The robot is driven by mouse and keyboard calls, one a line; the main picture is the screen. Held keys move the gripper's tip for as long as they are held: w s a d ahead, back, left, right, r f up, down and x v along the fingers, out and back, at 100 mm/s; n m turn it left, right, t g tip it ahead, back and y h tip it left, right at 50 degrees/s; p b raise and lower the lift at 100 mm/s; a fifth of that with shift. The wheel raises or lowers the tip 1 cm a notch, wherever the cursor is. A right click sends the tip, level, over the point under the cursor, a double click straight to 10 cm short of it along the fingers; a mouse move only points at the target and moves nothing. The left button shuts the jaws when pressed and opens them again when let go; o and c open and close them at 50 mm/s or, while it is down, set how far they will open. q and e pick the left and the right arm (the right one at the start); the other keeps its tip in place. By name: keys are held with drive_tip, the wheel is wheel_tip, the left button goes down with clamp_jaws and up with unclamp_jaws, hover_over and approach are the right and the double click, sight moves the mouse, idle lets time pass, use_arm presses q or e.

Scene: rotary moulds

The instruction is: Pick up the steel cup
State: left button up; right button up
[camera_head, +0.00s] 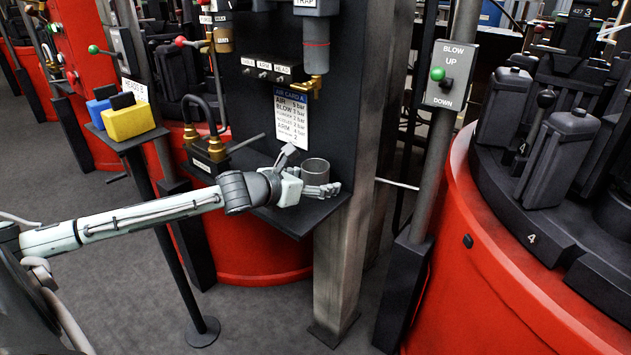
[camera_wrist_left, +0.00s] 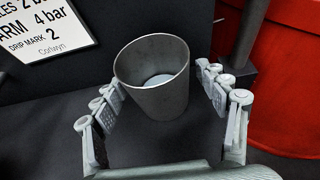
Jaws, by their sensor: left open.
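The steel cup (camera_head: 315,171) is a plain grey cup, upright on a small dark shelf (camera_head: 290,219) fixed to a dark panel. In the left wrist view the cup (camera_wrist_left: 157,78) stands with its open top showing and a pale patch inside. My left gripper (camera_head: 312,178) is open at the cup. In the left wrist view its fingers (camera_wrist_left: 166,88) are spread on either side of the cup, the left fingertip close to or touching its wall; I cannot tell which. A gap shows at the right finger. My right gripper is not in view.
A valve block with a lever (camera_head: 210,150) sits on the shelf's left. A printed air card (camera_head: 291,118) hangs on the panel behind. A stand with yellow (camera_head: 128,122) and blue sponge-like blocks is at left. A red rotary machine (camera_head: 510,290) fills the right.

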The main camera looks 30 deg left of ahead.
use_arm(q)
drive_tip(key=c, duration=1.3)
drive_tip(key=shift+r, duration=0.2)
